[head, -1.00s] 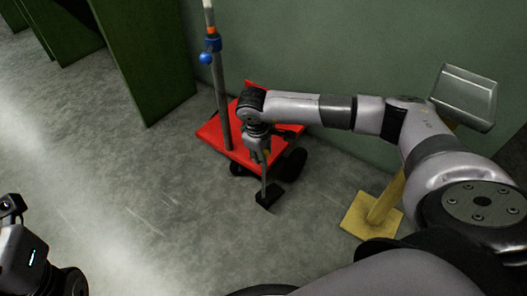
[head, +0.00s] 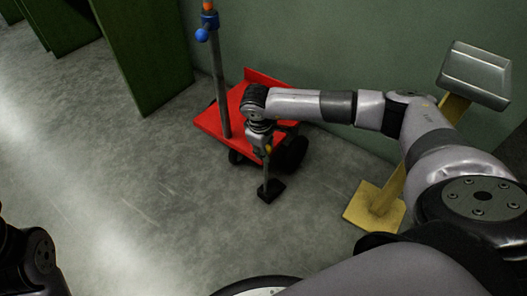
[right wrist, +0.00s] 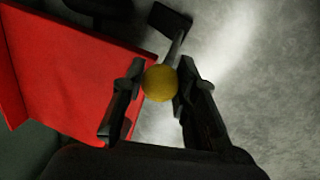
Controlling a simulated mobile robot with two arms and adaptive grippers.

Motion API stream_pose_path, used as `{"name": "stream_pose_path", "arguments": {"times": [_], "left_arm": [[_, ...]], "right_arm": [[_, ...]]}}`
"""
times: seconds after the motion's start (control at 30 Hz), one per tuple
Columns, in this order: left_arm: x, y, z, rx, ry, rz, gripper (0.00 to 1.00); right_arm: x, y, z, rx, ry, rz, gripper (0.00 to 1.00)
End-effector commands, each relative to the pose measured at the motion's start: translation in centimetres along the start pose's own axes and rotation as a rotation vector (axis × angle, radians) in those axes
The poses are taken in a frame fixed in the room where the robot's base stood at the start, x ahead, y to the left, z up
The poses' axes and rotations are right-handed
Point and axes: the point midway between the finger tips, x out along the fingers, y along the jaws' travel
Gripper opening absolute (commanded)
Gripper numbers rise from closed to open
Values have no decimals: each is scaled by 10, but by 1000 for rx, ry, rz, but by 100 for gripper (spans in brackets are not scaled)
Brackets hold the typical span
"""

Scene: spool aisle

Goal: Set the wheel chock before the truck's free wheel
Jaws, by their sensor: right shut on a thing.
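The red truck (head: 208,122) stands by the green wall, with a grey upright pole on it. One dark wheel (head: 291,154) shows at its right front corner and another (head: 237,157) at its front edge. The wheel chock (head: 271,191) is a black block on a thin rod with a yellow knob (right wrist: 160,83). My right gripper (head: 265,152) is shut on the rod by the knob, with the block hanging below. The block is in front of the right wheel, apart from it; I cannot tell whether it touches the floor. In the right wrist view the block (right wrist: 170,19) is beyond the fingers. My left gripper is not visible.
A yellow post on a yellow foot (head: 361,205) carries a grey tray (head: 476,72) at the right. A dark green panel (head: 148,58) stands at the left. The grey floor (head: 140,190) between is clear.

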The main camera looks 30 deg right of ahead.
Motion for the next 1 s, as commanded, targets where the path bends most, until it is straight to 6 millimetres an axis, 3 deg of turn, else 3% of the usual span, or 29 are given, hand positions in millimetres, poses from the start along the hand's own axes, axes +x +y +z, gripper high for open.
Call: {"name": "stream_pose_path", "arguments": {"times": [0.6,1.0], "left_arm": [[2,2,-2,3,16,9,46],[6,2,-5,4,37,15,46]], "right_arm": [[10,48,5,2,-1,1,0],[13,64,6,1,0,0,0]]}}
